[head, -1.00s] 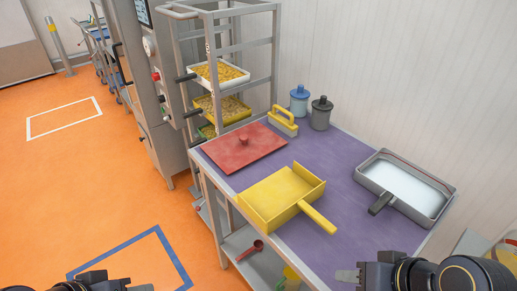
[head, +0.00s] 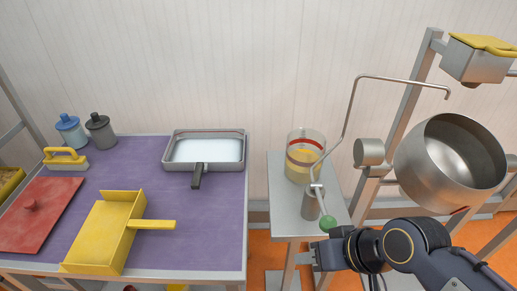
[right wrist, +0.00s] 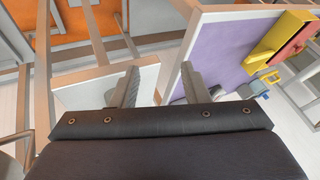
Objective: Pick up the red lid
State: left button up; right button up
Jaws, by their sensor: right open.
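The red lid (head: 40,212) is a flat red plate with a small round knob. It lies on the purple tabletop at the far left of the head view, left of the yellow scoop (head: 100,232). Part of it also shows at the upper right of the right wrist view (right wrist: 293,44), beyond the scoop. My right gripper (head: 314,258) is at the lower middle right of the head view, far to the right of the lid. In the right wrist view its two fingers stand apart and empty (right wrist: 160,88). My left gripper is out of view.
On the purple table (head: 205,225) are a yellow brush (head: 65,160), blue (head: 70,131) and grey (head: 100,131) jars and a metal pan (head: 205,150). A small side table (head: 280,205) holds a glass jar (head: 305,155). A steel bowl (head: 450,165) stands at right.

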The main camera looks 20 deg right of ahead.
aim_at(27, 224)
jog(key=z, duration=0.2)
jog(key=i+j+z, duration=0.1)
jog(key=j+z, duration=0.2)
jog(key=j, duration=0.55)
jog(key=j+z, duration=0.3)
jog(key=j, duration=0.55)
